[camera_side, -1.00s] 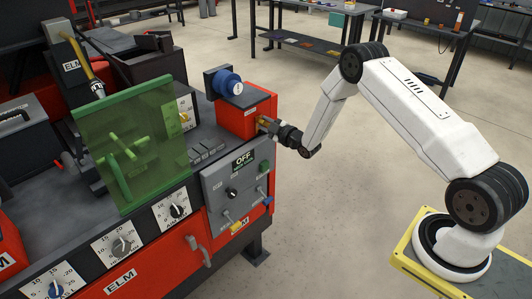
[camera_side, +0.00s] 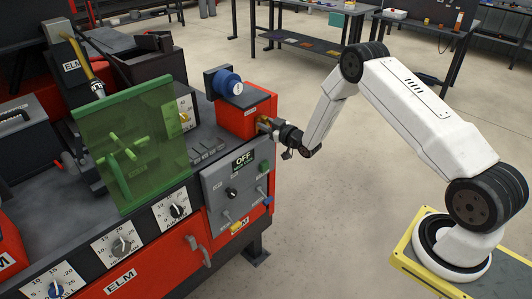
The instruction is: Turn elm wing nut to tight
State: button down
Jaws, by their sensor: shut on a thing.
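The elm wing nut (camera_side: 262,121) is a small brass-yellow piece on the right face of the red box at the machine's right end. My gripper (camera_side: 268,124) reaches it from the right and is shut on it. The jaws hide most of the nut, so its wing angle cannot be read.
A green transparent shield (camera_side: 135,150) stands to the left. The floor between machine and arm base is clear.

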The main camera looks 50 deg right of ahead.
jog(key=m, duration=0.5)
jog(key=shift+d+m, duration=0.1)
jog(key=shift+m, duration=0.3)
jog(key=m, duration=0.9)
jog(key=shift+d+f+m, duration=0.1)
jog(key=shift+m, duration=0.3)
jog(key=m, duration=0.4)
jog(key=shift+m, duration=0.3)
jog(key=shift+c, duration=2.3)
grip_release()
jog(key=shift+s, duration=0.1)
